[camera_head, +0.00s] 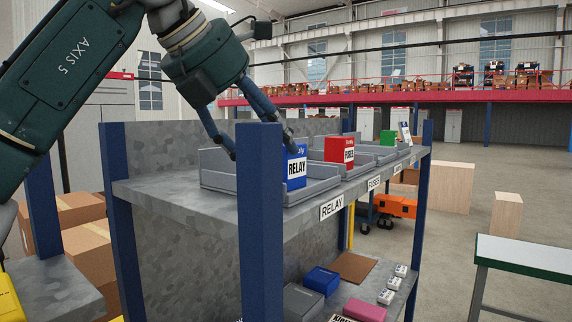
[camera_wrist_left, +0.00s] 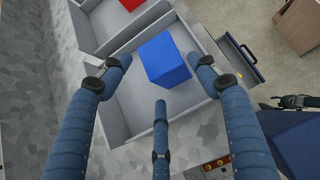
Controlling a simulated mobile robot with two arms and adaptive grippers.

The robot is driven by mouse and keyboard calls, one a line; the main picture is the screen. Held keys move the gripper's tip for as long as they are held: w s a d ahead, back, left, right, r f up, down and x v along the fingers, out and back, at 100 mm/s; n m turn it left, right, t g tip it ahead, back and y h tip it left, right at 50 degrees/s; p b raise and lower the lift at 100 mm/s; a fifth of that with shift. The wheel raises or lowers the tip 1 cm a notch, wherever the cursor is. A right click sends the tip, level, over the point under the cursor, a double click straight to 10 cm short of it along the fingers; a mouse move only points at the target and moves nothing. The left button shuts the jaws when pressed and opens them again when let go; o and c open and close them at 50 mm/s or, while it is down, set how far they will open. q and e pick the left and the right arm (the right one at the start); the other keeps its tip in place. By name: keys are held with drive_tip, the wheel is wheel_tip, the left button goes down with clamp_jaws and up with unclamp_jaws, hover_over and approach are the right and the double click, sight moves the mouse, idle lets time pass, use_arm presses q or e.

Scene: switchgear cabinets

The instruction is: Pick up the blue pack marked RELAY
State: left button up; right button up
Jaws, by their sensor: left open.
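The blue pack (camera_head: 294,168) marked RELAY stands in the grey tray (camera_head: 215,181) on the upper shelf, above the RELAY label. In the left wrist view the blue pack (camera_wrist_left: 166,60) shows its plain blue top inside the tray. My left gripper (camera_head: 262,150) reaches down from the upper left, its fingers spread around and above the pack. In the wrist view my left gripper (camera_wrist_left: 158,66) has one finger on each side of the pack and a third below it in the picture. It is open; contact cannot be told. A blue post partly hides the gripper in the head view.
A red FUSES pack (camera_head: 339,152) stands in the neighbouring tray, with a green pack (camera_head: 388,137) farther along. The front blue post (camera_head: 260,220) rises close to the gripper. The lower shelf holds a blue box (camera_head: 321,280) and other small items.

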use_arm(q)
drive_tip(key=p+x, duration=0.1)
drive_tip(key=x, duration=0.3)
drive_tip(key=shift+w+f, duration=0.15)
drive_tip(key=c, duration=0.9)
drive_tip(key=shift+c, duration=0.2)
